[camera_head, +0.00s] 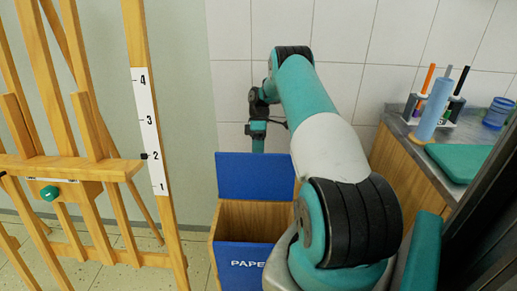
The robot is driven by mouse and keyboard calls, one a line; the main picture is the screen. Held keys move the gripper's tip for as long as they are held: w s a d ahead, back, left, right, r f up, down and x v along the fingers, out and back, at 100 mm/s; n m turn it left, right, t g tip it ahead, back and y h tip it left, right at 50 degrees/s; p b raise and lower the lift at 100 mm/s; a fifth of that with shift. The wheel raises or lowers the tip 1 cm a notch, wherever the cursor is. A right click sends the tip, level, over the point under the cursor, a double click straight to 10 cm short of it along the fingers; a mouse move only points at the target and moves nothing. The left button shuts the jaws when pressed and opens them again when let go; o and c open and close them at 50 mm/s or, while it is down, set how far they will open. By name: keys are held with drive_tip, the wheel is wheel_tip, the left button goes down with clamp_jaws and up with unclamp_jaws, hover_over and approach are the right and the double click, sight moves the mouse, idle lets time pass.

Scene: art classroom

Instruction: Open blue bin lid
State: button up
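The blue bin (250,262) stands on the floor in the middle, with white lettering beginning "PAPE" on its front. My arm hides the bin's right part. Its blue lid (245,176) stands raised at the back, and the wooden inside of the bin shows below it. My gripper (258,143) points down at the lid's top edge. Its lower end meets the edge in the picture; I cannot tell whether it touches the lid or is behind it. The fingers are too small and partly hidden, so open or shut does not show.
A wooden easel (70,165) with a numbered strip stands at the left. A counter (400,148) at the right carries a green mat (459,161), a blue roll (434,108) and a blue cup (497,114). A tiled wall (235,100) is close behind the bin.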

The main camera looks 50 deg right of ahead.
wheel_tip(320, 180, up, 20)
drive_tip(key=p, duration=1.4)
drive_tip(key=shift+w+d+f+p, duration=0.15)
drive_tip(key=shift+w+d+p, duration=0.05)
drive_tip(key=shift+d+p, duration=0.2)
drive_tip(key=w+a+r+h, duration=0.1)
drive_tip(key=w+a+r, duration=0.2)
drive_tip(key=a+r, duration=0.35)
drive_tip(key=w+a+r, duration=0.2)
drive_tip(key=a+r, duration=0.2)
drive_tip(key=a, duration=0.6)
drive_tip(key=s+a+r+t, duration=0.1)
drive_tip(key=a+r, duration=0.2)
drive_tip(key=a, duration=0.4)
drive_tip(key=s+a+r+t, duration=0.1)
drive_tip(key=a+r, duration=0.2)
drive_tip(key=a, duration=0.4)
drive_tip(key=s+a+r, duration=0.4)
drive_tip(key=s+a, duration=0.5)
drive_tip(key=a, duration=0.2)
drive_tip(key=s+a, duration=0.3)
drive_tip(key=s, duration=0.4)
drive_tip(key=s+a+f+t, duration=0.1)
drive_tip(key=s+a, duration=0.2)
drive_tip(key=s, duration=0.5)
drive_tip(key=shift+f+t, duration=0.15)
drive_tip(key=shift+t, duration=0.15)
